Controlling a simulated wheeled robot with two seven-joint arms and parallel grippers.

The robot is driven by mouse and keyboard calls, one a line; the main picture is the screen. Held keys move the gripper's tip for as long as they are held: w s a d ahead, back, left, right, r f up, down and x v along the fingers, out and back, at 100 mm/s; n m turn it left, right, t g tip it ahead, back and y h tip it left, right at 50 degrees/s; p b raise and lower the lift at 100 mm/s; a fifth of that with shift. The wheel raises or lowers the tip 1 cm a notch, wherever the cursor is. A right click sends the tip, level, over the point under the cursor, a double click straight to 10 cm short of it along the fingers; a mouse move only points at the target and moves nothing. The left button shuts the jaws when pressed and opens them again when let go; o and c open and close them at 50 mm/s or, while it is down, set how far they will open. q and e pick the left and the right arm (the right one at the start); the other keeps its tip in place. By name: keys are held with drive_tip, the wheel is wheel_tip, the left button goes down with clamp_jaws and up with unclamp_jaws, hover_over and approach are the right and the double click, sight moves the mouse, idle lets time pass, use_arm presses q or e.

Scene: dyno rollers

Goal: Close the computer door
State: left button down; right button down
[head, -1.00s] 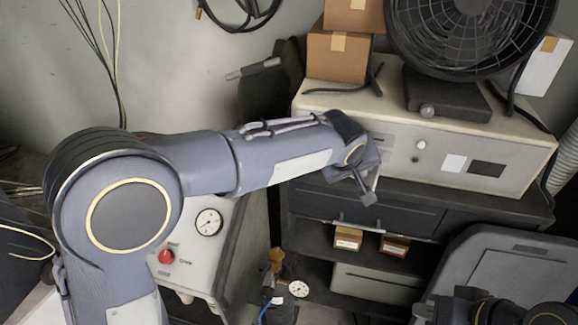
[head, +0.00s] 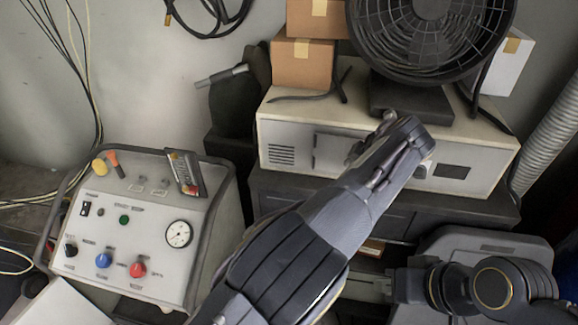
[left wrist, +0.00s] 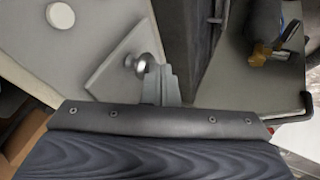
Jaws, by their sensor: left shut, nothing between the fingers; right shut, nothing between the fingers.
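The computer is a wide cream box (head: 490,170) on the dark bench. Its door, a light grey panel (head: 333,152), is on the front, right of the vent slots. It looks flush or nearly so; my left arm hides its right part. In the left wrist view the door (left wrist: 112,65) shows as a tilted panel with a round metal knob (left wrist: 140,62). My left gripper (left wrist: 163,85) is shut and empty beside the door's edge; I cannot tell whether they touch. My right gripper (head: 368,286) is shut and empty at lower right, well away from the computer.
A black fan (head: 432,35) and cardboard boxes (head: 303,62) stand on the computer. A control panel with a gauge and coloured knobs (head: 130,235) is at left. A ribbed hose (head: 550,145) runs at right.

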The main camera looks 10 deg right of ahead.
use_arm(q)
drive_tip(key=shift+w+d, duration=0.25)
drive_tip(key=shift+w, duration=0.05)
idle(0.5)
